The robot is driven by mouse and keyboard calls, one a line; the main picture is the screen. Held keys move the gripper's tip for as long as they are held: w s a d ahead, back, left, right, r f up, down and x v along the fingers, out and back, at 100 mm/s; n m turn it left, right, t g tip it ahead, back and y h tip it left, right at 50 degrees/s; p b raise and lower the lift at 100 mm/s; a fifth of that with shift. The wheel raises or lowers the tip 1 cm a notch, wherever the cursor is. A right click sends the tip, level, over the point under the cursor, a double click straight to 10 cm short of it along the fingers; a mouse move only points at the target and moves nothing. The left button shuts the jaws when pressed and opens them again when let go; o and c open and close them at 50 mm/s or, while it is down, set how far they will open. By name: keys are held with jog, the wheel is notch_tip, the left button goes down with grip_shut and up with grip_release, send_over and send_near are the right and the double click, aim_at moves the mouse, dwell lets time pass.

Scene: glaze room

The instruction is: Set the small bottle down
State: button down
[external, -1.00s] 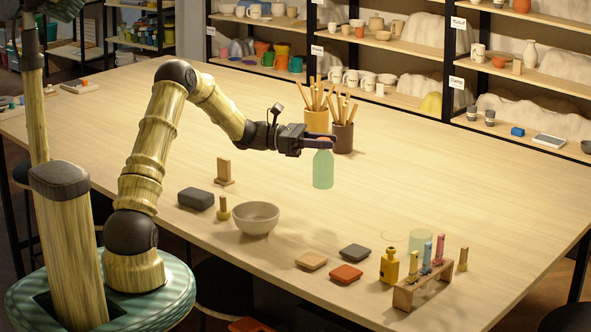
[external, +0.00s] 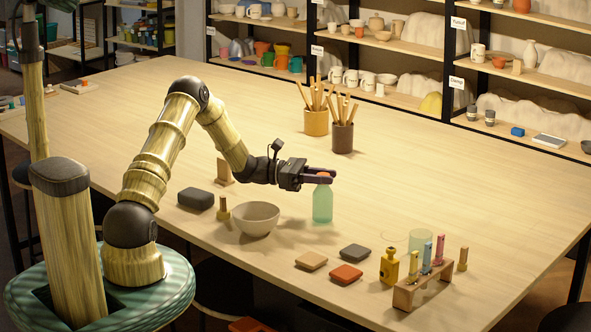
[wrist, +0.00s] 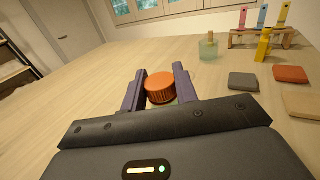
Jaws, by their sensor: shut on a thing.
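The small bottle (external: 322,206) is pale green and see-through, with an orange cap. It is upright. My gripper (external: 330,178) is shut on it at the top, by the cap. In the wrist view the orange cap (wrist: 160,88) sits between my two dark fingers (wrist: 160,70), and the bottle's body is mostly hidden below it. The bottle's base is close to the table top (external: 400,190); I cannot tell whether it touches.
A grey bowl (external: 256,220) stands left of the bottle. Coloured tiles (external: 346,274), a yellow bottle (external: 389,267), a clear green glass vessel (external: 420,241) and a wooden rack (external: 424,285) stand in front and to the right. Brush pots (external: 342,138) stand behind. Table right of the bottle is clear.

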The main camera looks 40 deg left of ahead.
jog(key=shift+f, duration=0.35)
jog(key=c, duration=1.1)
grip_release()
jog(key=shift+r, duration=0.1)
jog(key=shift+r, duration=0.15)
jog(key=b+v, duration=0.2)
jog(key=v, duration=1)
